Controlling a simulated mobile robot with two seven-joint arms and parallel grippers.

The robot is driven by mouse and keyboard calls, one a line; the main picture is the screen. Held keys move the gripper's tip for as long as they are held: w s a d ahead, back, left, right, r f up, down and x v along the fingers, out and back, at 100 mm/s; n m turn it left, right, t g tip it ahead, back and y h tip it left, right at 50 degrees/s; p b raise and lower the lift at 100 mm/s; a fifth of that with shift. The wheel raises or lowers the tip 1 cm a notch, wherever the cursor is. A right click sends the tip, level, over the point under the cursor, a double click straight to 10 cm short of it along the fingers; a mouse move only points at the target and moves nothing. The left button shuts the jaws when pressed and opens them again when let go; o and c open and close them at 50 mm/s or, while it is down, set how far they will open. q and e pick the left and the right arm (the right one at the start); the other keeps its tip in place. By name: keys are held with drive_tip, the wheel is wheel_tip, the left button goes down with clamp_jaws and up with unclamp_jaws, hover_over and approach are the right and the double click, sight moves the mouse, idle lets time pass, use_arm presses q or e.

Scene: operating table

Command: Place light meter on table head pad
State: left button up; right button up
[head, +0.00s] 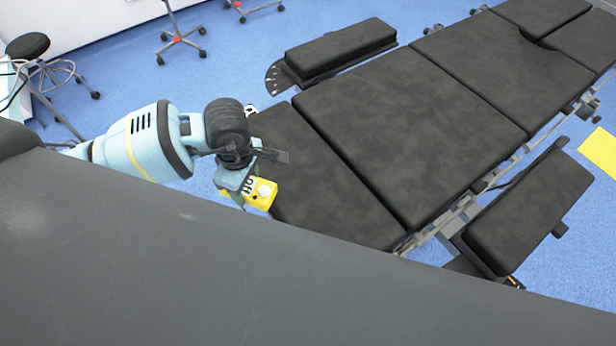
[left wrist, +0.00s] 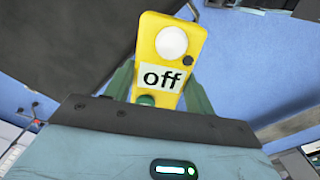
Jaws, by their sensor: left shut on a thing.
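The light meter is a yellow device (head: 261,194) with a white dome and an "off" label. My left gripper (head: 243,190) is shut on it, at the near left edge of the table head pad. In the left wrist view the light meter (left wrist: 168,50) sits between the two green fingers, its dome pointing away from the wrist. The head pad (head: 325,190) is the black end section of the operating table, and its top is bare. I cannot tell whether the meter touches the pad. My right gripper is not in view.
The other black table sections (head: 410,135) extend to the upper right. Two padded arm boards flank the table, one at the back (head: 340,47) and one at the front right (head: 528,215). A stool (head: 28,46) stands at the far left. A large dark surface fills the foreground.

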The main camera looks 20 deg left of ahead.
sight(306, 178)
use_arm(q)
drive_tip(key=n, duration=0.2)
drive_tip(key=w+n, duration=0.1)
drive_tip(key=n, duration=0.1)
drive_tip(key=a+n, duration=0.1)
drive_tip(key=n, duration=0.1)
drive_tip(key=shift+w+r, duration=0.15)
drive_tip(key=shift+w, duration=0.15)
drive_tip(key=n, duration=0.4)
drive_tip(key=shift+w+a+r+b, duration=0.1)
drive_tip(key=shift+w+a+b, duration=0.25)
drive_tip(key=shift+a, duration=0.05)
drive_tip(key=w+a+n, duration=0.1)
drive_tip(key=n, duration=0.5)
drive_tip(key=w+a+r+n, duration=0.1)
drive_tip(key=n, duration=0.5)
drive_tip(key=w+a+n+b, duration=0.1)
drive_tip(key=n, duration=0.6)
drive_tip(key=shift+w+a+r, duration=0.15)
drive_tip(key=shift+w+r, duration=0.15)
drive_tip(key=shift+w, duration=0.1)
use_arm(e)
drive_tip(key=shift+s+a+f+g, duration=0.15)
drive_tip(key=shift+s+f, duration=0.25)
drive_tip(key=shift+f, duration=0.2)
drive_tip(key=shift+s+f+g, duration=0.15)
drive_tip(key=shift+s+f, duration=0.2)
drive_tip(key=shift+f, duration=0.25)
